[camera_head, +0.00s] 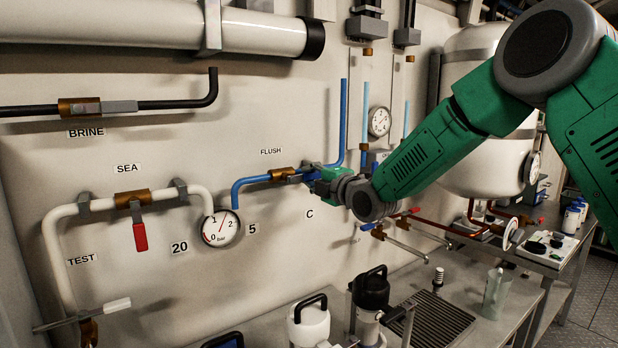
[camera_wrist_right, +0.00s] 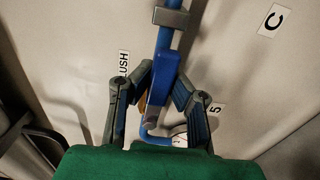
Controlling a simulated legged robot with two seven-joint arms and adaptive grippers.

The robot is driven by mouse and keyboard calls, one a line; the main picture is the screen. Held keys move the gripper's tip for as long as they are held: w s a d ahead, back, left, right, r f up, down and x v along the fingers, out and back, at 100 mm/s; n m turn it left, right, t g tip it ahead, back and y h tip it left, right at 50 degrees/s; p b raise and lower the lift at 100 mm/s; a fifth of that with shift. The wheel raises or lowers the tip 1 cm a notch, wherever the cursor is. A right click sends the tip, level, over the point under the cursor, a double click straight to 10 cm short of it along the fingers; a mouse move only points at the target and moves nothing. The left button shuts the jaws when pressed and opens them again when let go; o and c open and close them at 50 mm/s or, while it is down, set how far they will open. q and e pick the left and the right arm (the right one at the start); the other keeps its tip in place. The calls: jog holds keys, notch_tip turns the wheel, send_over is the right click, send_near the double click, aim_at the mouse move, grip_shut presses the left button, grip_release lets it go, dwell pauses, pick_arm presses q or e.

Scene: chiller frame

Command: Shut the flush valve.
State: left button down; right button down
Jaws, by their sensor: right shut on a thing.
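The flush valve has a brass body (camera_head: 284,174) on the blue pipe (camera_head: 250,182) under the FLUSH label. Its blue handle (camera_wrist_right: 161,86) shows in the right wrist view between my fingers and lies roughly along the pipe, slightly slanted. My right gripper (camera_head: 306,175) reaches in from the right and is shut on this handle; in the right wrist view its two fingers (camera_wrist_right: 163,82) stand on either side of the handle. In the head view the gripper hides much of the handle. My left gripper is not in view.
Left are the SEA valve with a red handle (camera_head: 140,236), a gauge (camera_head: 221,228) and the TEST valve with a white handle (camera_head: 117,305). The BRINE valve (camera_head: 80,107) is above. Red and blue handles lie below my wrist. A bench (camera_head: 472,291) with a black-topped flask (camera_head: 371,291) stands below.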

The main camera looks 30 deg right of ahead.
jog(key=shift+d+f, duration=0.2)
jog(key=shift+d, duration=0.1)
jog(key=shift+f+m+b, duration=0.45)
jog(key=shift+m, duration=0.55)
jog(key=s+a+f+m+b, duration=0.1)
jog(key=a+f+m+b, duration=0.3)
jog(key=m, duration=1.2)
jog(key=shift+a+f+m, duration=0.4)
jog(key=shift+a+f, duration=0.5)
jog(key=shift+a, duration=0.15)
jog(key=c, duration=1.6)
grip_release()
jog(key=shift+o, duration=0.8)
jog(key=shift+r, duration=0.3)
